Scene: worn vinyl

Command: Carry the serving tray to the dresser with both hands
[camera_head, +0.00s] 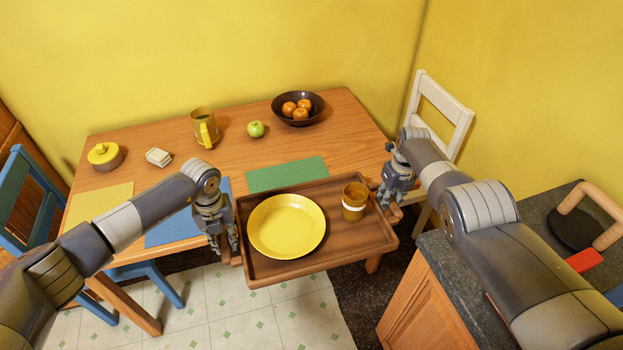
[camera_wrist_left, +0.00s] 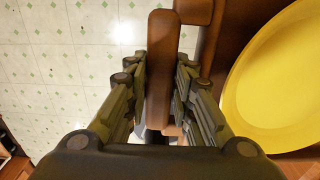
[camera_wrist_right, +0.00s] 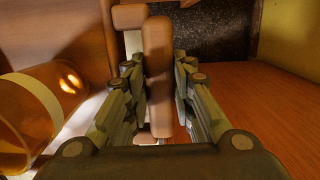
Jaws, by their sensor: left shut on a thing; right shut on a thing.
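The brown wooden serving tray (camera_head: 285,267) is in the middle of the head view, at the table's front edge. It carries a yellow plate (camera_head: 287,226) and an amber cup with a pale band (camera_head: 354,201). My left gripper (camera_head: 230,247) is shut on the tray's left handle (camera_wrist_left: 160,75). My right gripper (camera_head: 388,200) is shut on the tray's right handle (camera_wrist_right: 157,75). The plate also shows in the left wrist view (camera_wrist_left: 280,85), and the cup in the right wrist view (camera_wrist_right: 40,112). Whether the tray touches the table is hard to tell. No dresser is clearly identifiable.
A white chair (camera_head: 441,104) stands behind right, a blue chair (camera_head: 25,200) left. A dark-topped cabinet (camera_head: 430,300) stands close right.

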